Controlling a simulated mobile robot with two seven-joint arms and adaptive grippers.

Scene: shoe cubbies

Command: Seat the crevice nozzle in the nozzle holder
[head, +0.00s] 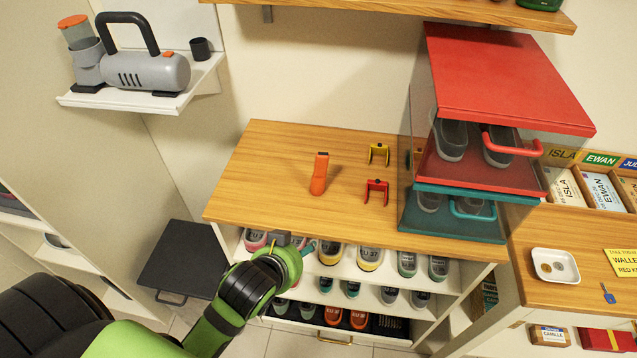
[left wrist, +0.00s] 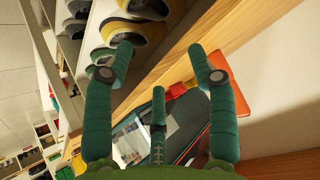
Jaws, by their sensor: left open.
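The orange crevice nozzle (head: 319,175) stands on the wooden top of the shoe cubby, left of two clips. A dark cup (head: 201,48), which looks like the nozzle holder, stands on the white wall shelf to the right of the vacuum. My left gripper (head: 304,246) is at the cubby's front edge, below and in front of the nozzle and apart from it. In the left wrist view its teal fingers (left wrist: 163,70) are spread with nothing between them. I cannot make out the nozzle in that view. My right gripper is not in view.
A grey vacuum (head: 145,70) sits on the wall shelf (head: 90,98). A yellow clip (head: 379,153) and a red clip (head: 376,191) are right of the nozzle. Stacked red and teal boxes (head: 510,80) fill the cubby's right end. Its left top is clear.

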